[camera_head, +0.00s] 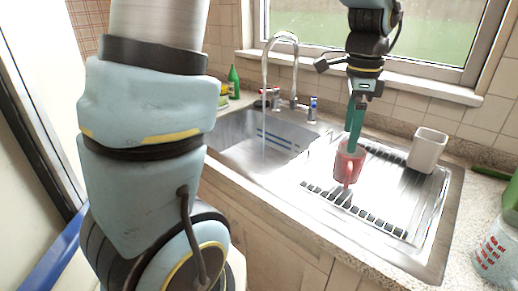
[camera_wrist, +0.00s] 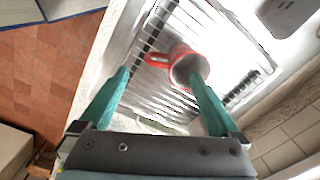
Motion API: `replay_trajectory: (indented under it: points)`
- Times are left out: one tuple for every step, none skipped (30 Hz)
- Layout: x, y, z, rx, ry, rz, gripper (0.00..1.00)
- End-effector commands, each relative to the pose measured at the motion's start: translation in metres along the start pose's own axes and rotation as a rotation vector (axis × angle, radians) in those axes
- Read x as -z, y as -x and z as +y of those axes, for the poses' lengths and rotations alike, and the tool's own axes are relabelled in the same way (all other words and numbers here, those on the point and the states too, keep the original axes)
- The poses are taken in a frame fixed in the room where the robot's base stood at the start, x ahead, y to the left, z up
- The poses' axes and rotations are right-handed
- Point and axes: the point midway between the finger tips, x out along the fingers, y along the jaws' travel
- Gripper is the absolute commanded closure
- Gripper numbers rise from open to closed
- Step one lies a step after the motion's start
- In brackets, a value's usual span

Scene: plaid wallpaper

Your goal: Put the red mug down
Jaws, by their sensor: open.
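The red mug (camera_head: 344,172) stands upright, or nearly so, on the ribbed drainboard (camera_head: 425,215) right of the sink basin. Its handle faces the front in the head view. My gripper (camera_head: 354,143) is above it, pointing down, its teal fingers at the mug's rim. In the wrist view my gripper (camera_wrist: 160,75) has its fingers spread wide. The mug (camera_wrist: 177,50) lies beyond the fingertips, and the right fingertip overlaps its mouth. I cannot tell whether that finger is inside the mug or touching it. The mug's handle points toward the left finger.
A white container (camera_head: 427,150) stands at the back right of the drainboard. Water runs from the faucet (camera_head: 283,40) into the basin (camera_head: 260,140) at left. A green bottle (camera_head: 233,82) is behind the basin, and a clear bottle (camera_head: 497,250) stands at far right. The front drainboard is clear.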

Motion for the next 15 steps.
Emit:
replay_trajectory:
  points:
    - [-0.023, -0.006, -0.003, 0.004, 0.111, 0.0, 0.02]
    - [-0.039, -0.01, -0.005, 0.009, 0.195, 0.002, 0.02]
    - [-0.063, -0.017, -0.005, 0.015, 0.33, 0.005, 0.02]
    - [-0.083, -0.022, -0.005, 0.021, 0.442, 0.008, 0.02]
    - [-0.103, -0.028, -0.003, 0.028, 0.56, 0.011, 0.02]
    - [-0.129, -0.035, 0.001, 0.037, 0.719, 0.017, 0.02]
    - [-0.149, -0.04, 0.006, 0.045, 0.838, 0.021, 0.02]
    - [-0.166, -0.045, 0.011, 0.051, 0.952, 0.026, 0.02]
    - [-0.187, -0.051, 0.019, 0.06, 1.097, 0.033, 0.02]
    - [-0.202, -0.055, 0.026, 0.067, 1.199, 0.038, 0.02]
    - [-0.214, -0.059, 0.033, 0.073, 1.294, 0.043, 0.02]
    - [-0.229, -0.063, 0.041, 0.081, 1.406, 0.05, 0.02]
    - [-0.237, -0.066, 0.047, 0.086, 1.479, 0.055, 0.02]
    - [-0.245, -0.068, 0.052, 0.09, 1.543, 0.059, 0.02]
    - [-0.252, -0.071, 0.058, 0.096, 1.612, 0.064, 0.02]
